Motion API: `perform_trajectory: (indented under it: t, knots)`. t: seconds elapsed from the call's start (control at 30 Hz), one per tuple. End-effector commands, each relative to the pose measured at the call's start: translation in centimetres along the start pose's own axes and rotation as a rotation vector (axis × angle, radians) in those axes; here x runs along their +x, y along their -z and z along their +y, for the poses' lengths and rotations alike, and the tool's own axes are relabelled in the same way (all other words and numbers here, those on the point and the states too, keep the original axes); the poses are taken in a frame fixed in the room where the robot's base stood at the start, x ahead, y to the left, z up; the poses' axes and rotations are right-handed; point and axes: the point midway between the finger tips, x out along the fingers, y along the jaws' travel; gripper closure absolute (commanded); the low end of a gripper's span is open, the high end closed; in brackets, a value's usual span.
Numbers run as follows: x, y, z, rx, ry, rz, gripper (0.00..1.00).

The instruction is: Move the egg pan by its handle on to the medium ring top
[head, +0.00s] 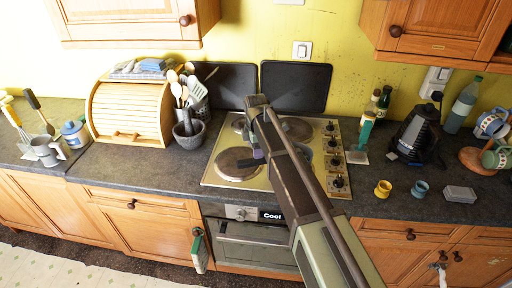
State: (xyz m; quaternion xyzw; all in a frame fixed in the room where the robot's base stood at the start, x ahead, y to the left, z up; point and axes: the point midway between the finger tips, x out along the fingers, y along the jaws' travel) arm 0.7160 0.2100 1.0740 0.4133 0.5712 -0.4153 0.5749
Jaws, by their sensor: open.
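The hob (212,178) is cream, with its control knobs along the right side. A large dark ring (237,163) lies bare at the front left. A blue-grey rounded shape, perhaps the egg pan (306,153), shows just right of my arm at the front right. Its handle cannot be made out. My gripper (257,154) is over the middle of the hob, open, mostly hidden by my arm.
A mortar with utensils (188,134) and a wooden bread bin (130,112) stand left of the hob. Black panels (296,85) lean behind it. A yellow cup (383,188), a blue cup (419,189) and a grey box (460,194) stand on the right worktop.

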Motion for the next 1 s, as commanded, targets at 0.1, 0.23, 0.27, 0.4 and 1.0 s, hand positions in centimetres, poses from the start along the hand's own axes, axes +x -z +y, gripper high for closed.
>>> perform_trajectory:
  t: [0.1,0.23,0.27,0.4,1.0]
  knots:
    - [-0.7,0.0,0.0,0.000,0.000,0.000,0.39]
    - [-1.2,0.0,0.0,0.000,0.000,0.000,0.39]
    - [-1.3,0.0,0.0,0.000,0.000,0.000,0.39]
    - [-1.4,0.0,0.0,0.000,0.000,0.000,0.39]
    - [-8.0,0.0,0.0,0.000,0.000,0.000,0.39]
